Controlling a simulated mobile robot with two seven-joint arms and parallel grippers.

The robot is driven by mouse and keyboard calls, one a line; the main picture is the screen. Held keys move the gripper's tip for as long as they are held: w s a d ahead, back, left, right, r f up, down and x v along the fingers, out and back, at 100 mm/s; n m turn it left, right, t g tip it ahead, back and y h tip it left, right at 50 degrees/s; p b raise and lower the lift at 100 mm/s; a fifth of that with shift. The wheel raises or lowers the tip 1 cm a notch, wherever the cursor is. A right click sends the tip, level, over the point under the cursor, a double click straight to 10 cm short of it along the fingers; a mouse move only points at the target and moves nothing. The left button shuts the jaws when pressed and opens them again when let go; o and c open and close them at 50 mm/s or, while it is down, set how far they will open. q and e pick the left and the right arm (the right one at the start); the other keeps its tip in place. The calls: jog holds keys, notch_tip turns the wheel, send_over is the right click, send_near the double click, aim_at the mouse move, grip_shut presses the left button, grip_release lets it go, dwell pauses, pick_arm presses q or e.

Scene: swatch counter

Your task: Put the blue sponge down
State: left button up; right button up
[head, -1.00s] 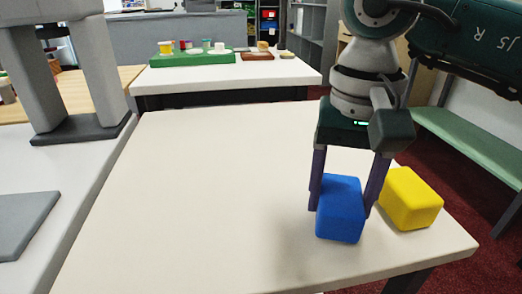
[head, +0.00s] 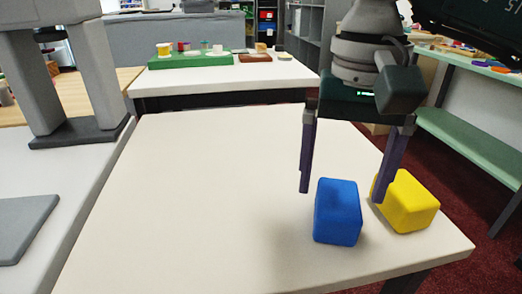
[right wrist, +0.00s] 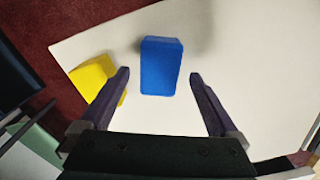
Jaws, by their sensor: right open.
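The blue sponge (head: 338,212) rests on the near right part of the cream table (head: 200,200). In the right wrist view the blue sponge (right wrist: 161,66) lies ahead of and between the two fingers, with a gap on each side. My right gripper (head: 342,195) is open and empty, its fingers above and behind the sponge in the head view. It also shows in the right wrist view (right wrist: 160,78). My left gripper is not in view.
A yellow block (head: 406,203) stands close to the right of the sponge, near the right finger. The table's right edge is close beyond it. The table's left and middle are bare. A green tray (head: 190,60) with small items is on a far table.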

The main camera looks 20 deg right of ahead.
aim_at(340, 196)
notch_tip(340, 196, up, 9)
jog(key=shift+f+p, duration=0.15)
jog(key=shift+p, duration=0.2)
